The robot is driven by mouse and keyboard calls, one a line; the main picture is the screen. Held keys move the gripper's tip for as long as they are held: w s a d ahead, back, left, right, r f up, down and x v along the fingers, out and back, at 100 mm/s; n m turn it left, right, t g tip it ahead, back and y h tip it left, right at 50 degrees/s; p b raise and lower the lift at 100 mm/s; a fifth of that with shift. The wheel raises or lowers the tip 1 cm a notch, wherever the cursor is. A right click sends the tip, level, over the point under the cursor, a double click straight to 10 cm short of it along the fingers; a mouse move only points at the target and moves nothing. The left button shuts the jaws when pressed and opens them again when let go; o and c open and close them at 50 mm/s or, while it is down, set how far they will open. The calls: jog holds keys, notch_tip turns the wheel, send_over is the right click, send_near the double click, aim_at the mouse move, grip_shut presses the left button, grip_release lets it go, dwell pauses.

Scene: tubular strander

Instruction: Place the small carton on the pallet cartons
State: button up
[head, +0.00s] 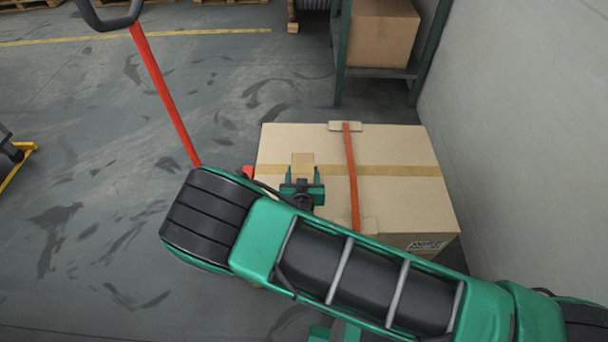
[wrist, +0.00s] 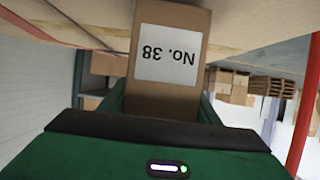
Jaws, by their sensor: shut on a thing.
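The pallet cartons show in the head view as a large brown block (head: 400,190) with a tan tape band and a red strap over the top. My gripper (head: 302,178) is shut on the small carton (head: 302,159), which appears over the left part of the block's top, left of the strap. In the wrist view the small carton (wrist: 165,98) sits between my fingers, its white "No. 38" label upside down. The pallet carton (wrist: 250,30) fills the top of that view, close to the small carton. I cannot tell whether they touch. My arm hides the block's front left part.
A red pallet-jack handle (head: 165,95) rises left of the block. A green rack (head: 385,72) with a brown carton (head: 382,30) stands behind it. A pale wall (head: 520,130) is at the right. The floor (head: 90,180) at left is mostly clear.

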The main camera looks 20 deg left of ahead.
jog(key=shift+f, duration=0.35)
jog(key=shift+f, duration=0.15)
jog(key=o, duration=1.4)
jog(key=shift+o, duration=0.2)
jog(key=shift+s+r, duration=0.2)
jog(key=v, duration=1.1)
jog(key=shift+s+d, duration=0.15)
jog(key=shift+s, duration=0.1)
jog(key=shift+r, duration=0.1)
